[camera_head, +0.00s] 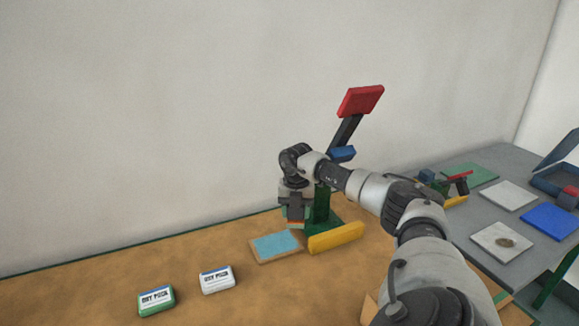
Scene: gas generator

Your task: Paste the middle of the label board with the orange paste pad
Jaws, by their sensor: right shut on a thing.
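My right gripper (296,213) points down and is shut on a small block with a green part and an orange lower edge, which fits the orange paste pad (296,222). The fingers hide much of it. A flat tan board with a light blue top (276,245) lies on the table just below and left of the gripper, apart from the pad. I cannot tell for certain that it is the label board. My left gripper is not in view.
A stand with a green base, dark post and red plate (361,100) rises behind my right arm. A yellow bar (336,237) lies beside the blue-topped board. A green-and-white pack (156,301) and a white pack (217,279) lie left. A grey table (484,216) holds several items.

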